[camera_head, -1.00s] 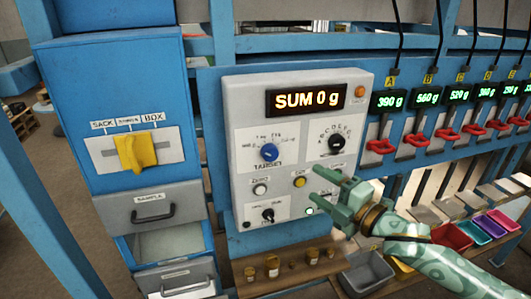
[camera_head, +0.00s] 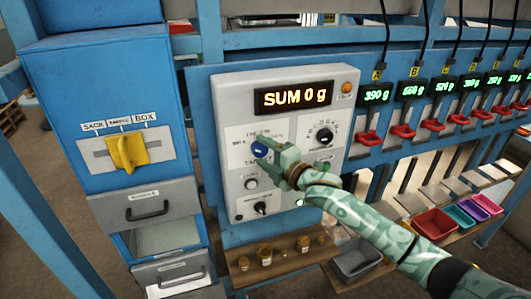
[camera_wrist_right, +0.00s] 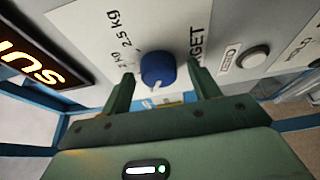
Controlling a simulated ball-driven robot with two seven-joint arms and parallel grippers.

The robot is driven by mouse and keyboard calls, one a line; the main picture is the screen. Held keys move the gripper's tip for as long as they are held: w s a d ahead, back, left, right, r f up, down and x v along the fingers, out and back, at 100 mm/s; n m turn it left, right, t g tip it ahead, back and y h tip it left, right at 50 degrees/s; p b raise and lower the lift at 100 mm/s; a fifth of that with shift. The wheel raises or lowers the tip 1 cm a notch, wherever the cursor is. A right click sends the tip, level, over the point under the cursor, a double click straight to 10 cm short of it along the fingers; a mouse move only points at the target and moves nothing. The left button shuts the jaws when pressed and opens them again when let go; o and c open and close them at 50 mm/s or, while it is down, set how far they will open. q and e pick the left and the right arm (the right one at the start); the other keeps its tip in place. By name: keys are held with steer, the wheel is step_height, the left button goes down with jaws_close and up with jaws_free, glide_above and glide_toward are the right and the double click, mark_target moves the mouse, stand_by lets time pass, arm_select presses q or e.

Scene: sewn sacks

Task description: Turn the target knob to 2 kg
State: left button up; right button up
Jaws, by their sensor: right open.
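The blue target knob (camera_head: 259,149) is on the grey control panel (camera_head: 228,90), below the display reading "SUM 0 g" (camera_head: 293,98). In the right wrist view the knob (camera_wrist_right: 158,69) shows a white pointer mark and lies between my open fingers. Labels "2.5 kg" and "2 kg" (camera_wrist_right: 120,50) are printed beside it. My right gripper (camera_head: 277,152) is open at the knob, one finger on each side (camera_wrist_right: 160,85); I cannot tell whether they touch it. The gripper partly covers the knob and its label in the head view. My left gripper is not in view.
A black selector knob (camera_head: 324,136) sits right of the target knob, with a white button (camera_head: 251,184) and another black knob (camera_head: 261,208) below. A yellow lever (camera_head: 127,152) is on the blue cabinet at left. Small jars (camera_head: 265,254) stand on a shelf underneath.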

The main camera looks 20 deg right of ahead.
steer(key=shift+s+d, duration=0.1)
steer(key=c, duration=1)
steer(key=shift+f+m, duration=0.1)
steer(key=shift+m, duration=0.2)
steer(key=shift+f+m+t+b, duration=0.15)
steer(key=shift+m+t+b, duration=0.45)
steer(key=shift+m, duration=0.4)
steer(key=m+t+b, duration=0.1)
steer(key=m, duration=0.2)
steer(key=shift+f+m+b, duration=0.1)
steer(key=shift+m+b, duration=0.25)
steer(key=shift+m, duration=0.05)
steer(key=m, duration=0.2)
steer(key=m+t+h, duration=0.1)
steer(key=m+t, duration=0.1)
steer(key=m, duration=0.1)
steer(key=shift+a+f+m+b, duration=0.1)
steer(key=shift+a+m+b, duration=0.2)
steer(key=shift+b, duration=0.1)
steer(key=shift+a+m+t+h, duration=0.1)
steer(key=shift+m+t+h, duration=0.15)
steer(key=shift+m+h, duration=0.65)
steer(key=shift+d+m+t+h, duration=0.1)
steer(key=shift+m+t+h, duration=0.2)
steer(key=shift+m, duration=1.2)
steer(key=shift+a+m+t+h, duration=0.1)
steer(key=shift+m+t+h, duration=0.15)
steer(key=shift+m+h, duration=0.65)
steer(key=shift+m, duration=0.5)
